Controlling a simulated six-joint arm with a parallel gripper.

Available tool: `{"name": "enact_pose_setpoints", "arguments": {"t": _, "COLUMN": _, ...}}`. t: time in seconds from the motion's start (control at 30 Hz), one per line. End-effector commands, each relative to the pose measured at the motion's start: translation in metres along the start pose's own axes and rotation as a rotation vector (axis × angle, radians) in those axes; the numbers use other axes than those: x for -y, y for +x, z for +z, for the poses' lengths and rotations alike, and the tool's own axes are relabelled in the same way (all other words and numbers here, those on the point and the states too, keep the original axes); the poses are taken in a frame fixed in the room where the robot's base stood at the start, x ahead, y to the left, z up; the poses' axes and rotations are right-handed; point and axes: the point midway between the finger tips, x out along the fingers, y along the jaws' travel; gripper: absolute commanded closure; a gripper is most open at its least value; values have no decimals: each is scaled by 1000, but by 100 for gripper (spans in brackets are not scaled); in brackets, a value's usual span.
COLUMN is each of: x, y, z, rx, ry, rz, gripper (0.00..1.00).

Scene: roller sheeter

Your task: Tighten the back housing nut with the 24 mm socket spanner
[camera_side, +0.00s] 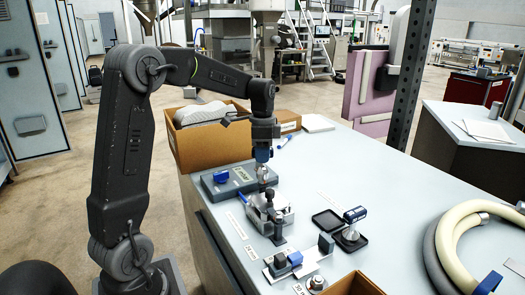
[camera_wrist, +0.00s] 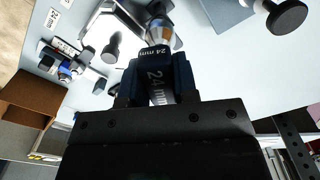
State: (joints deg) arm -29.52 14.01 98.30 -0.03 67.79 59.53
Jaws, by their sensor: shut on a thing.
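My gripper (camera_side: 263,142) is shut on the 24 mm socket spanner (camera_side: 263,155), which has a dark blue handle. The wrist view shows the handle, marked "24 mm" (camera_wrist: 155,78), between the fingers of my gripper (camera_wrist: 156,88). The spanner's metal socket end (camera_wrist: 159,31) points away from the gripper, and in the side view it points down, over the back end of the metal housing (camera_side: 284,215). The back housing nut cannot be made out, and whether the socket touches it is unclear. The housing (camera_wrist: 91,38) also shows in the wrist view, with a black knob (camera_wrist: 111,51).
A grey box with a blue knob (camera_side: 221,177) stands just behind the housing. A second spanner (camera_side: 354,215) stands in a black tray (camera_side: 327,221) on the right. A clamp-like fixture with a blue part (camera_side: 295,258) lies in front. A cardboard box (camera_side: 210,142) is behind; the table's right is partly clear.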

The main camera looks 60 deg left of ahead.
Motion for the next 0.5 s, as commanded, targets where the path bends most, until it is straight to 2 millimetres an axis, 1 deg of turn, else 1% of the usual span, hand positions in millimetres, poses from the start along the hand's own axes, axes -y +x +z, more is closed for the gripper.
{"name": "enact_pose_setpoints", "arguments": {"t": 0.5, "x": 0, "y": 10, "z": 0, "rx": -1, "ry": 0, "rz": -1, "gripper": 100}}
